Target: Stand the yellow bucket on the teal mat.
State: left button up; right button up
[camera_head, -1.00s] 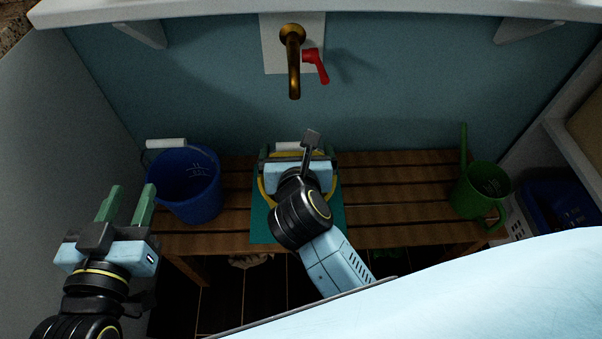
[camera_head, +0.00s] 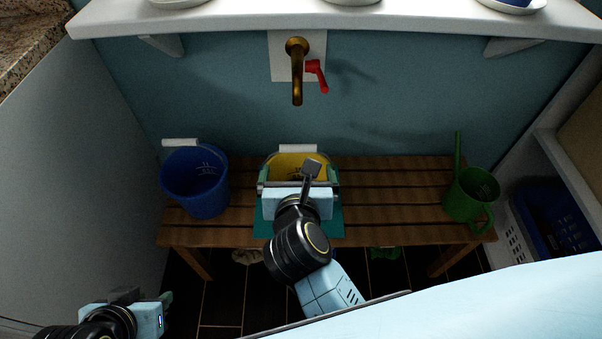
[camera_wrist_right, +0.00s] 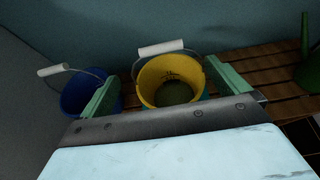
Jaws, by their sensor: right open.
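The yellow bucket (camera_head: 290,162) is upright above the teal mat (camera_head: 338,225), on the slatted bench. My right gripper and arm hide its base, so its contact with the mat is not visible. Its white-gripped handle rests toward the wall. The right wrist view also shows the bucket (camera_wrist_right: 146,85), its inside dark. My right gripper (camera_head: 298,174) is open at the bucket's near side, with one green finger toward each side of it; no grip shows. My left gripper (camera_head: 165,303) is low at the lower left, away from the bench, its fingers mostly hidden.
A blue bucket (camera_head: 195,185) stands on the bench's left end and a green watering can (camera_head: 470,195) on its right. A brass tap (camera_head: 297,75) with a red lever (camera_head: 317,75) juts from the wall above. A blue basket (camera_head: 560,220) sits at right.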

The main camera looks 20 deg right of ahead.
notch_tip(320, 180, up, 10)
jog(key=d+n+t+y, duration=0.1)
jog(key=d+n+t, duration=0.1)
jog(key=n+t, duration=0.6)
jog(key=s+a+r+n+g+y, duration=0.25)
jog(key=a+n+y, duration=0.25)
jog(key=n+y, duration=0.9)
jog(key=s+f+n+g+h, duration=0.3)
jog(key=s+f+n+g, duration=0.3)
jog(key=f+n, duration=0.65)
pick_arm(q)
jog(key=shift+s+f, duration=0.1)
jog(key=shift+s, duration=0.1)
pick_arm(e)
jog(key=s+d+f+n+g+h, duration=0.3)
jog(key=d+h, duration=0.1)
jog(key=d, duration=0.3)
jog(key=s+d+f+n+g+h, duration=0.3)
jog(key=d+f, duration=0.1)
jog(key=d, duration=0.3)
jog(key=shift+s+n+g+h, duration=0.15)
jog(key=shift+n+g+h, duration=0.2)
jog(key=shift+h, duration=0.05)
pick_arm(q)
jog(key=shift+a, duration=0.1)
